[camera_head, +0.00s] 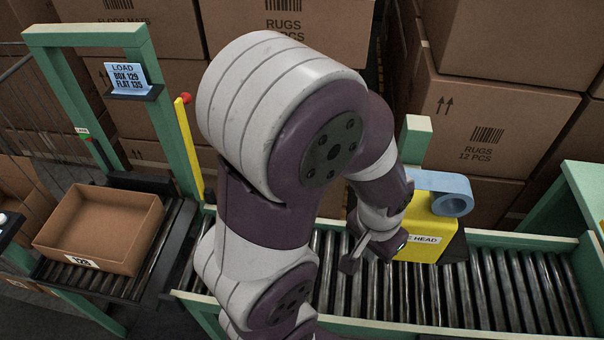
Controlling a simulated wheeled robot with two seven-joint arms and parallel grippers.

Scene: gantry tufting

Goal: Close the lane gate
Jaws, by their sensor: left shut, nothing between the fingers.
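A slim yellow bar (189,150) with a red ball (186,98) at its top stands nearly upright beside the green frame's right post. It looks like the lane gate, but no readable label confirms this. My left arm crosses the middle of the view and hides part of the conveyor. My left gripper (352,262) is shut and empty. It is over the rollers, just left of the yellow head block (430,236), well to the right of the yellow bar. I cannot tell if it touches the block. My right gripper is not in view.
An open cardboard box (101,225) sits on the left rollers. A LOAD sign (127,80) hangs on the green frame (70,95). A grey-blue roll (450,203) tops the yellow block. The roller conveyor (510,290) is clear at right. Stacked cartons (480,130) stand behind.

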